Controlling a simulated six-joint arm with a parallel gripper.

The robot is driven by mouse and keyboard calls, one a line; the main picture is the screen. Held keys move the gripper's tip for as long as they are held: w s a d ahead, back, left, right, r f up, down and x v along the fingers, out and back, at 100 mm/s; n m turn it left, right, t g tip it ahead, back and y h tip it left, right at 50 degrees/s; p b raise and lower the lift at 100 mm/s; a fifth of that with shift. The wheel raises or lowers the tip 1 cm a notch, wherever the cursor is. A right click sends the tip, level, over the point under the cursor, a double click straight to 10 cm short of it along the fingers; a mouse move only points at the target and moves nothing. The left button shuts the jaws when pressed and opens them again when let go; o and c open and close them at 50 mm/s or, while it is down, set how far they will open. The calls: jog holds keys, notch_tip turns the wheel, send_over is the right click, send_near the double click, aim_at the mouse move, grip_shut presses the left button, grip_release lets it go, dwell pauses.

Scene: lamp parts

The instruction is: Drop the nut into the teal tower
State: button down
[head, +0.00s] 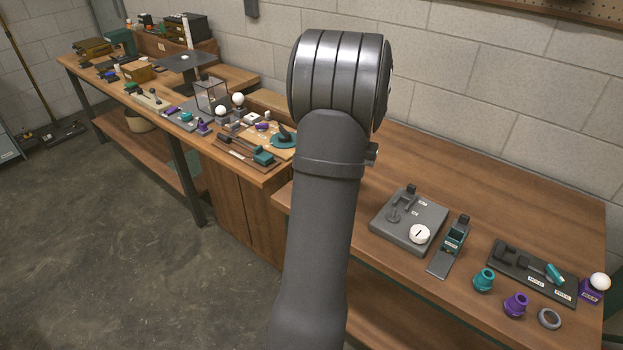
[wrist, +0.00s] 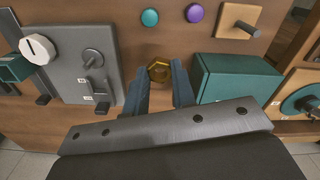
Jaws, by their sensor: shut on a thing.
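My gripper (wrist: 159,88) shows in the wrist view, with its two dark fingers closed around a brass hexagonal nut (wrist: 159,70) near their tips. In the head view my arm hides the gripper and the nut. A round teal top (wrist: 150,17) lies beyond the nut at the top of the wrist view, beside a round purple one (wrist: 194,13). The teal one may be the teal tower seen from above; I cannot tell its height. A teal stepped piece (head: 484,280) also stands at the bench's front right in the head view.
In the wrist view, a grey plate (wrist: 70,80) with a white dial (wrist: 38,48) lies left of the gripper. A teal box (wrist: 235,78) sits close right of the fingers, and a wooden block with a peg (wrist: 238,20) is beyond it. Bare wood lies around the round tops.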

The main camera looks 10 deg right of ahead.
jog(key=s+d+f+m, duration=0.1)
jog(key=s+d, duration=0.7)
jog(key=d, duration=0.4)
jog(key=s+d+f+m, duration=0.2)
jog(key=s+d, duration=0.7)
jog(key=d, duration=0.4)
jog(key=shift+s+f, duration=0.15)
jog(key=shift+s, duration=0.15)
jog(key=shift+f, duration=0.9)
dwell(0.4)
dwell(0.3)
jog(key=c, duration=1.1)
grip_release()
jog(key=shift+r, duration=0.1)
jog(key=shift+r, duration=2.45)
